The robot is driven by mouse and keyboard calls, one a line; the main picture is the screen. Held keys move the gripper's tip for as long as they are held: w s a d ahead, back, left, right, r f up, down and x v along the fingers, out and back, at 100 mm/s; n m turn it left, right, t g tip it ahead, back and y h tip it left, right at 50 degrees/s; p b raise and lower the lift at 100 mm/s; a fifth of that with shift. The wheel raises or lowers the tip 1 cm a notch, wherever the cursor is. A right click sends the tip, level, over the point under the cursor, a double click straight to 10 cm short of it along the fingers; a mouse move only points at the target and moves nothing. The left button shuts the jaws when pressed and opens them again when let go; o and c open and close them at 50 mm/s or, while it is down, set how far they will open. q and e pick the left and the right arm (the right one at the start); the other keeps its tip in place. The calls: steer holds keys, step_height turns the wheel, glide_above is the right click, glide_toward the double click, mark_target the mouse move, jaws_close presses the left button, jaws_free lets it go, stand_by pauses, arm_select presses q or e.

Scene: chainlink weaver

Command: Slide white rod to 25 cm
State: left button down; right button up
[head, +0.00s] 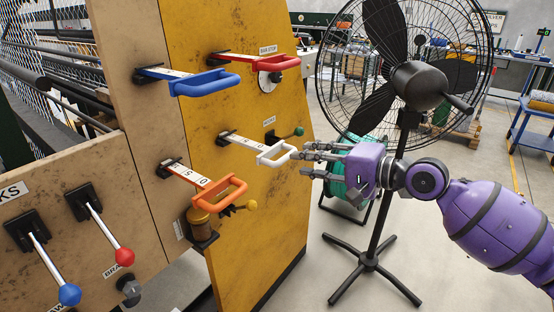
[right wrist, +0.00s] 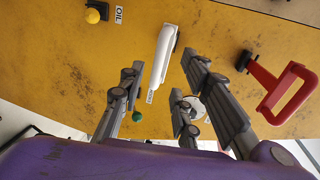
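The white rod (head: 240,141) sticks out of the yellow panel, with dark scale marks on its face. It ends in a white loop handle (head: 277,153). The white handle also shows in the right wrist view (right wrist: 162,58), upright in the picture and in line with the gap between my fingers. My right gripper (head: 306,158) is open, just to the right of the handle, with its fingers pointing at it. Its spread fingers also show in the right wrist view (right wrist: 160,72). I cannot tell whether a finger touches the handle. My left gripper is out of view.
A red handle (head: 283,62) and a blue handle (head: 208,82) are above; an orange handle (head: 220,193) is below left. A green knob (head: 298,131) and a yellow knob (head: 250,205) are close by. A black fan (head: 415,85) stands behind my right arm.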

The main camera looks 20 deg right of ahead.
mark_target(285, 155)
steer(key=shift+w+f, duration=0.1)
steer(key=shift+w, duration=0.3)
steer(key=x, duration=0.5)
steer(key=shift+w+a, duration=0.15)
steer(key=shift+a, duration=0.1)
steer(key=shift+w+a+f, duration=0.2)
steer(key=shift+w+a, duration=0.15)
steer(key=shift+w, duration=0.1)
steer(key=c, duration=0.7)
jaws_close()
steer(key=shift+f, duration=0.1)
